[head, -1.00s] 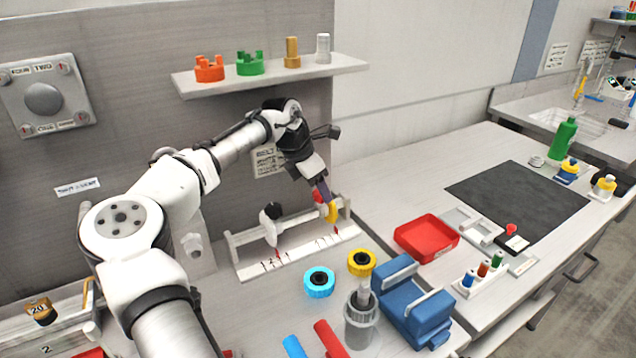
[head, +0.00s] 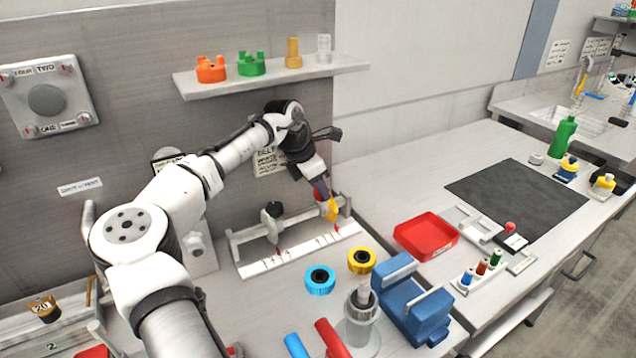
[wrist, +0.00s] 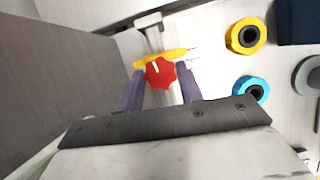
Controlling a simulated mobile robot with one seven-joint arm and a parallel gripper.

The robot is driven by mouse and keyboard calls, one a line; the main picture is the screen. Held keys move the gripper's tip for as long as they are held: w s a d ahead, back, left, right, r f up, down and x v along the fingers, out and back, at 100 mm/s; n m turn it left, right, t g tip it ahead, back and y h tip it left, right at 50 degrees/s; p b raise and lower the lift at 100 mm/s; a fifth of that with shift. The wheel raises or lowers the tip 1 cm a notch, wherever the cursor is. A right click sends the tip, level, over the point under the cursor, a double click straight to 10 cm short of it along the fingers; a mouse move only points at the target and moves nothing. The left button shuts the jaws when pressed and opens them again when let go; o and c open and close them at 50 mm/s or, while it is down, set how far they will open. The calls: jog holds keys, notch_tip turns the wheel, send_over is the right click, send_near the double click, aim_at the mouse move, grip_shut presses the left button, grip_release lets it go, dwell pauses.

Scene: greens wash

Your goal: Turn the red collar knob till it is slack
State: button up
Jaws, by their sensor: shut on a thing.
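The red collar knob (wrist: 160,73) is a lobed knob with a white mark, seen between my gripper's two fingertips in the wrist view. It sits on a yellow collar (wrist: 178,55) on the rail of the white scale fixture (head: 290,252). In the head view the knob (head: 319,195) is partly hidden by my gripper (head: 322,190), and the yellow collar (head: 332,209) shows beside it. My gripper (wrist: 160,74) is shut on the red knob. A second slider with a black knob (head: 273,209) stands on the same rail to the left.
A blue ring (head: 320,280) and a yellow ring (head: 362,261) lie in front of the fixture. A grey cylinder (head: 361,318) and a blue block holder (head: 418,310) stand nearer. A shelf (head: 275,78) with several fittings hangs above. A red tray (head: 426,236) lies right.

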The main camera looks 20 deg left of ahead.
jog(key=shift+w+d+r+m+p, duration=0.2)
jog(key=shift+d+r+m+p, duration=0.3)
jog(key=shift+p, duration=0.6)
jog(key=shift+h+p, duration=0.3)
jog(key=shift+a+f+p, duration=0.1)
jog(key=shift+f+p, duration=0.05)
jog(key=shift+p, duration=0.45)
jog(key=shift+s+a+f, duration=0.1)
jog(key=shift+a+f, duration=0.1)
jog(key=shift+f, duration=0.1)
jog(key=o, duration=1)
jog(key=shift+s+a, duration=0.1)
jog(key=shift+a, duration=0.1)
jog(key=shift+d+b, duration=0.35)
jog(key=shift+b, duration=0.7)
jog(key=shift+b, duration=0.65)
